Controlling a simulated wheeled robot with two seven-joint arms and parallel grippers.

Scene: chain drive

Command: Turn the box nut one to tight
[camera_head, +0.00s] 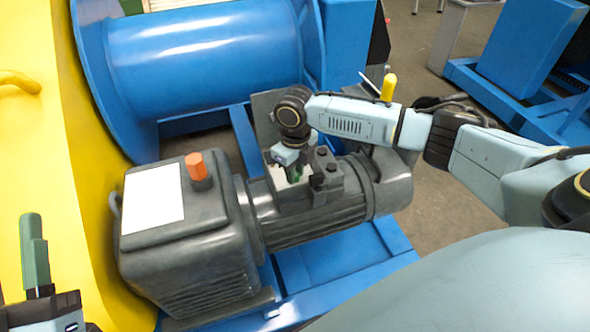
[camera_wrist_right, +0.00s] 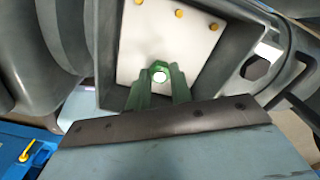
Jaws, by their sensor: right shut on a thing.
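The grey motor (camera_head: 315,215) has an opened box on top with a pale plate (camera_wrist_right: 150,45) inside. In the right wrist view, my right gripper (camera_wrist_right: 160,76) has its green fingers closed around a small round pale end, which I take to be box nut one (camera_wrist_right: 160,76). The fingers hide most of the nut, so its thread and seating cannot be seen. In the head view the right gripper (camera_head: 295,173) reaches down into the box. My left gripper (camera_head: 34,250) shows only in part at the lower left, away from the motor; its opening cannot be judged.
Several yellow fasteners (camera_wrist_right: 179,13) sit on the plate. The box walls stand close around the fingers. A grey gearbox (camera_head: 185,240) with an orange cap (camera_head: 196,165) is left of the motor. A large blue drum (camera_head: 205,55) stands behind, and a yellow panel (camera_head: 75,150) at left.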

